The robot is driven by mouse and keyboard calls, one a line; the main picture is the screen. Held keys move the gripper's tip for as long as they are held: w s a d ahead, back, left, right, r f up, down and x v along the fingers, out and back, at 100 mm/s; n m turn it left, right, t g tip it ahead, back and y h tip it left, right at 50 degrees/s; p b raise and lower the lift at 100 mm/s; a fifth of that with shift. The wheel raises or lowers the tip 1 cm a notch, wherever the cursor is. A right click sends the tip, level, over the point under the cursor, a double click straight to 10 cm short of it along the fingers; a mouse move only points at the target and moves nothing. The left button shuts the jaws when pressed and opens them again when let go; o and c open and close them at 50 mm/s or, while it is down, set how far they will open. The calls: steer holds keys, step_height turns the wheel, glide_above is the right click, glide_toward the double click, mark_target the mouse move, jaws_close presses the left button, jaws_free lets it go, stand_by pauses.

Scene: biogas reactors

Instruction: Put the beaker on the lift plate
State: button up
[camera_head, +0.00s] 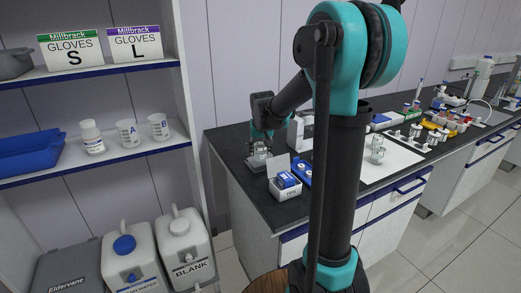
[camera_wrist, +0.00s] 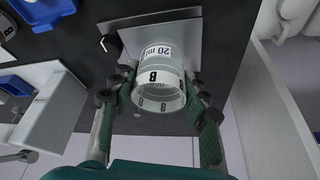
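A clear beaker (camera_wrist: 158,80) marked "20 ml" and "B" stands out in the wrist view, its open rim toward the camera. My gripper (camera_wrist: 160,92) has one finger on each side of the beaker, and both fingertips appear to touch its wall. A square grey metal plate (camera_wrist: 198,48) lies beneath and behind the beaker. I cannot tell whether the beaker's base rests on the plate or hangs just above it. In the head view my gripper (camera_head: 262,135) points down over the left end of the dark bench, with the small beaker (camera_head: 259,152) under it.
A white box with blue contents (camera_head: 286,187) and a blue rack (camera_head: 302,170) stand near the plate. A glass vessel (camera_head: 377,150) and several lab items are farther right on the bench (camera_head: 235,140). A shelf with cups A (camera_head: 128,133) and B (camera_head: 158,126) stands left.

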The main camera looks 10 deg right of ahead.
steer(key=shift+o, duration=1.1)
steer(key=shift+r, duration=0.1)
steer(key=v, duration=1.2)
steer(key=shift+r, duration=0.1)
stand_by(0.8)
